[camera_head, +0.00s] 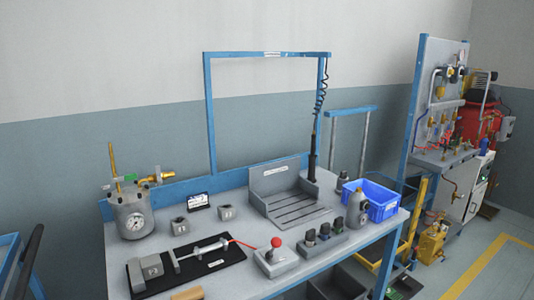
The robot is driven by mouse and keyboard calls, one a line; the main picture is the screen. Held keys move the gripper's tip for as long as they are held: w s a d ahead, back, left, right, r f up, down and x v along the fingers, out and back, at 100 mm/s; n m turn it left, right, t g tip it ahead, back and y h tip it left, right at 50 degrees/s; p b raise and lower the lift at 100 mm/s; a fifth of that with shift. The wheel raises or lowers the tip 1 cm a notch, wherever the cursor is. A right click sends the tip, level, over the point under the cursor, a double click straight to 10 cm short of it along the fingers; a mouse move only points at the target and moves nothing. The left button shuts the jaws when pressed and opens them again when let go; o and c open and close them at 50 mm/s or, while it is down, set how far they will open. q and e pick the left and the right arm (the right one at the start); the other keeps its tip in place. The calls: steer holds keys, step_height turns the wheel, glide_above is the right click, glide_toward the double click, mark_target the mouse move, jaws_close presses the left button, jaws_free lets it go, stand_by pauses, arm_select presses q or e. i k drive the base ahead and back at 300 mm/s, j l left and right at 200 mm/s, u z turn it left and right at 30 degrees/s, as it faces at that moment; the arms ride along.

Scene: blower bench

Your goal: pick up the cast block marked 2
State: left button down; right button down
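Two small grey blocks stand on the grey bench top (208,262). One block (180,228) is left of centre, and the other block (226,213) is a little farther back and to the right. A third grey block-like piece (152,267) sits on a black base plate (225,249) at the front left. Any numbers on them are too small to read, so I cannot tell which is marked 2. Neither of my grippers is in view.
A gauge pot (133,221) stands at the back left. A small display (198,201) is behind the blocks. A slotted metal tray (290,208), a red-button box (275,259), a switch row (322,241), a grey bottle (357,210) and a blue bin (382,203) occupy the right.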

mark_target(151, 266)
steer(key=i+j+u, duration=0.1)
steer(key=j, duration=0.25)
steer(key=i+j, duration=0.1)
steer(key=j, duration=0.25)
steer(key=j+u, duration=0.15)
steer(key=j, duration=0.2)
steer(key=i+j, duration=0.2)
steer(key=j, duration=0.15)
steer(key=k+u, duration=0.05)
